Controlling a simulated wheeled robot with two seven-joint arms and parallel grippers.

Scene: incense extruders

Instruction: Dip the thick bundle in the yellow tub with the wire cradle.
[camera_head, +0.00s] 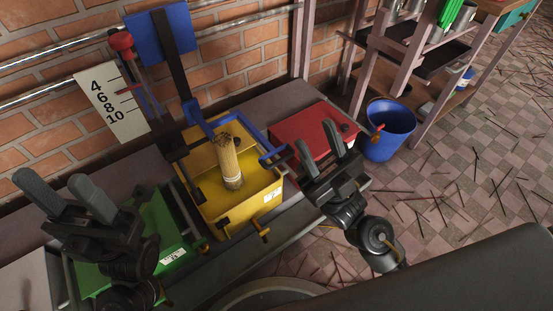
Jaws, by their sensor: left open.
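The yellow tub (212,203) stands in the middle of the bench with a white label on its front. The thick bundle (229,163), tan with a pale band low on it, stands nearly upright in the tub. Blue arms (198,122) of a frame pass beside the bundle over the tub and join a dark upright bar. I cannot tell which part is the wire cradle, or whether it bears the bundle. My left gripper (50,178) is open and empty at the left, above the green tub.
A green tub (158,222) is left of the yellow one, a red tub (291,129) right of it. A number board (112,106) and a red-knobbed lever (121,41) stand behind. A blue bucket (390,125) and a shelf rack stand at right. Sticks litter the floor.

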